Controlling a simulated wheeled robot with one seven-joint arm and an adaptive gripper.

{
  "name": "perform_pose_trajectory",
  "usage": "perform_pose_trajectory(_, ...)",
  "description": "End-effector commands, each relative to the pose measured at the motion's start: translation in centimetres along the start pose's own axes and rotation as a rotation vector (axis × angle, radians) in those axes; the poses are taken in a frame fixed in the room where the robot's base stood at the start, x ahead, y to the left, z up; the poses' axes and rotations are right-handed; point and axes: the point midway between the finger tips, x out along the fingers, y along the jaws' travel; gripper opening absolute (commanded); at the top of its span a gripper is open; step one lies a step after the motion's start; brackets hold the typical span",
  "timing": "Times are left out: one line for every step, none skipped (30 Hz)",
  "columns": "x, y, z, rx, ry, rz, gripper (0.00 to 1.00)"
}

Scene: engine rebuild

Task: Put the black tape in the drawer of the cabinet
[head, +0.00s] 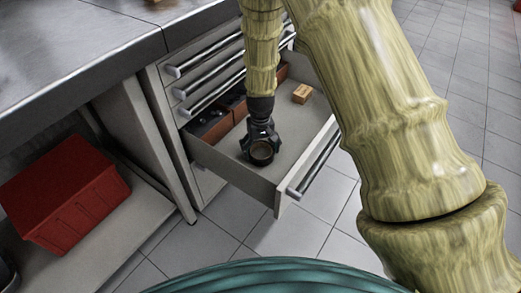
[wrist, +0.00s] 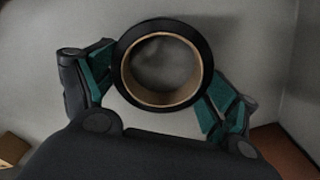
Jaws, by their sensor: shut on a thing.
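The black tape (wrist: 201,40) is a black roll with a tan cardboard core. My gripper (wrist: 157,82) is shut on it, with a finger at each side of the roll. In the head view my gripper (head: 261,150) points down over the open drawer (head: 225,165) of the cabinet, and the tape (head: 261,153) shows at its fingertips, within the drawer's outline. The drawer's pale floor shows behind the tape in the wrist view. I cannot tell whether the tape touches that floor.
The drawer holds a small tan block (head: 302,93) and reddish-brown bins (head: 238,108) along its back. Its handle (head: 314,165) faces right. Shut drawers lie above it. A red crate (head: 62,195) sits on a low shelf at left. The drawer floor around the tape looks clear.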

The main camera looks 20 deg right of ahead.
Motion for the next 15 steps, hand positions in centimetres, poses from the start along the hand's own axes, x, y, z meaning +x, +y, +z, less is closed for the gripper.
perform_pose_trajectory(0.03, 0.01, -0.06, 0.000, 0.001, 0.000, 0.62)
perform_pose_trajectory(-0.01, 0.01, -0.07, 0.000, 0.002, 0.000, 0.62)
perform_pose_trajectory(-0.05, 0.01, -0.06, 0.000, 0.002, 0.000, 0.62)
perform_pose_trajectory(-0.05, 0.01, -0.06, 0.000, 0.001, 0.000, 0.62)
perform_pose_trajectory(-0.04, 0.01, -0.05, 0.000, 0.001, 0.000, 0.62)
perform_pose_trajectory(-0.04, 0.01, -0.04, 0.000, 0.001, 0.000, 0.62)
perform_pose_trajectory(-0.02, 0.00, -0.04, 0.000, 0.001, 0.000, 0.62)
perform_pose_trajectory(0.01, 0.01, -0.03, 0.000, 0.001, 0.000, 0.62)
perform_pose_trajectory(0.09, 0.00, -0.02, 0.000, 0.000, 0.000, 0.62)
perform_pose_trajectory(0.16, 0.00, -0.02, 0.000, 0.000, 0.000, 0.62)
perform_pose_trajectory(0.23, 0.00, -0.01, 0.000, 0.000, 0.000, 0.62)
perform_pose_trajectory(0.23, 0.00, -0.02, 0.000, 0.000, 0.000, 0.92)
perform_pose_trajectory(0.23, 0.00, -0.02, 0.000, 0.000, 0.000, 0.97)
perform_pose_trajectory(0.23, 0.00, -0.02, 0.000, 0.000, 0.000, 1.00)
perform_pose_trajectory(0.23, 0.00, -0.02, 0.000, 0.000, 0.000, 1.00)
